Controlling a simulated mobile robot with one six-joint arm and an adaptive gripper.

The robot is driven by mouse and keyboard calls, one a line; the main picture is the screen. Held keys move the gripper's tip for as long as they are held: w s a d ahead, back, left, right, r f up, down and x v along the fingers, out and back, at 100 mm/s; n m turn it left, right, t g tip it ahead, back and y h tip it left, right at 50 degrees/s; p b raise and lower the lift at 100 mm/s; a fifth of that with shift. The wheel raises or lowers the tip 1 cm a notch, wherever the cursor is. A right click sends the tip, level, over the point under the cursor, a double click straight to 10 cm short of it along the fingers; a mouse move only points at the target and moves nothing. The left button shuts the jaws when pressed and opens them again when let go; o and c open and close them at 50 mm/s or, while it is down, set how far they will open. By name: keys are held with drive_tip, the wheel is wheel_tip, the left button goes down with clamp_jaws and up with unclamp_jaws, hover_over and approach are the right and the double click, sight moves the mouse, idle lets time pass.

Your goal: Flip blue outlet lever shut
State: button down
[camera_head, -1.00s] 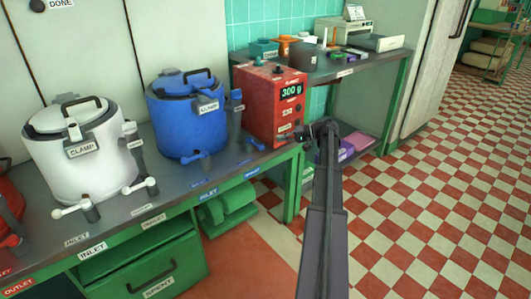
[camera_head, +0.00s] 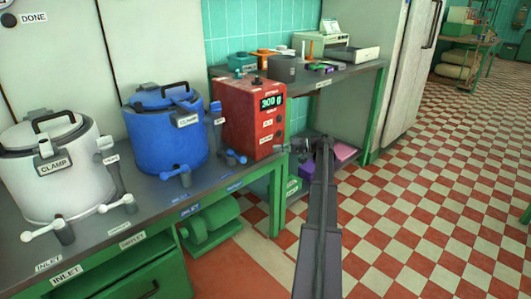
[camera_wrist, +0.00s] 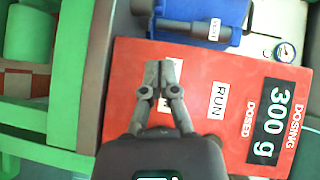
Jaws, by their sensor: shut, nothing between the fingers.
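The blue kettle (camera_head: 165,140) stands on the bench in the head view, with two blue levers low at its front. The lever on the right, the blue outlet lever (camera_head: 232,157), sticks out between the kettle and the red dosing box. My gripper (camera_head: 287,149) is at the right front corner of that box, apart from the lever. In the wrist view my gripper (camera_wrist: 160,68) is shut and empty in front of the red box face. Part of the blue kettle (camera_wrist: 240,12) shows at the top there; I cannot make out the outlet lever in that view.
The red dosing box (camera_head: 250,118) reads 300 g and stands right of the lever. A white kettle (camera_head: 45,175) with its own levers stands to the left. A shelf table (camera_head: 345,75) with small items is behind. The checkered floor at right is open.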

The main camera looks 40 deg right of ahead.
sight(236, 156)
drive_tip(key=b+x, duration=0.1)
drive_tip(key=x, duration=0.9)
drive_tip(key=shift+a+f, duration=0.1)
drive_tip(key=shift+s+a+f+b, duration=0.1)
drive_tip(key=shift+a+b, duration=0.15)
drive_tip(key=shift+a, duration=0.3)
drive_tip(key=shift+s+a+f+b, duration=0.1)
drive_tip(key=shift+a+b, duration=0.1)
drive_tip(key=shift+a, duration=0.3)
drive_tip(key=shift+a+f, duration=0.1)
drive_tip(key=shift+a, duration=0.6)
drive_tip(key=shift+s+d, duration=0.1)
drive_tip(key=shift+s, duration=0.05)
